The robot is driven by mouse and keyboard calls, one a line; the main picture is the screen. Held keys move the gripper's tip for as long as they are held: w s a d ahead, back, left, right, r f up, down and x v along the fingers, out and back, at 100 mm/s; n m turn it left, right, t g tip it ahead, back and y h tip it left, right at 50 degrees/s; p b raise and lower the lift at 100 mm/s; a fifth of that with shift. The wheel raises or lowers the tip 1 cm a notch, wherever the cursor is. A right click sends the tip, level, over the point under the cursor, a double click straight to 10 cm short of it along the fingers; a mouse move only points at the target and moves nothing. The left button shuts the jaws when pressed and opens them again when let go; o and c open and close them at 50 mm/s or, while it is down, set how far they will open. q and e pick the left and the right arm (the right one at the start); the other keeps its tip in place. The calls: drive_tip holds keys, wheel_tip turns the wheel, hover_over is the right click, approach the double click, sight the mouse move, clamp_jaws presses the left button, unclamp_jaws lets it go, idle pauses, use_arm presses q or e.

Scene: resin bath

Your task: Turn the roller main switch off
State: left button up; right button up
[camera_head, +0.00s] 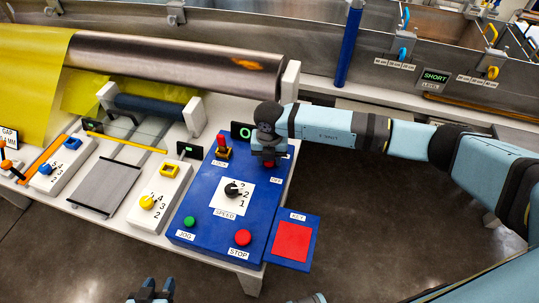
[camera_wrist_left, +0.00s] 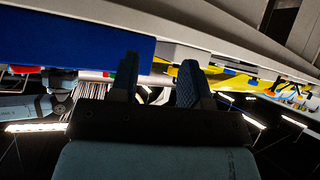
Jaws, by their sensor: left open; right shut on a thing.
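The blue control panel (camera_head: 210,205) sits on the white machine bed in the head view. My right gripper (camera_head: 268,157) reaches in from the right and points down at the panel's upper right, just above the OFF label (camera_head: 276,181). It is shut on what seems to be the roller main switch, which it almost wholly hides, so I cannot tell the switch's position. A small display (camera_head: 243,131) beside it shows a green mark. My left gripper (camera_head: 150,291) is open and empty at the bottom edge; its fingers also show apart in the left wrist view (camera_wrist_left: 158,80).
The panel also bears a red lever (camera_head: 221,143), a black speed knob (camera_head: 233,190), a green jog button (camera_head: 189,222) and a red stop button (camera_head: 242,237). A red key pad (camera_head: 291,242) lies at its right. The metal roller (camera_head: 180,62) runs behind. Open floor lies right.

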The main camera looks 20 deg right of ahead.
drive_tip(key=m+p, duration=0.1)
drive_tip(key=m, duration=0.2)
drive_tip(key=shift+r, duration=0.1)
drive_tip(key=m+p, duration=0.2)
drive_tip(key=m, duration=0.3)
drive_tip(key=m+p, duration=0.1)
drive_tip(key=m, duration=0.1)
drive_tip(key=shift+m+p, duration=0.3)
drive_tip(key=shift+p, duration=0.05)
drive_tip(key=shift+m, duration=0.4)
drive_tip(key=o, duration=0.9)
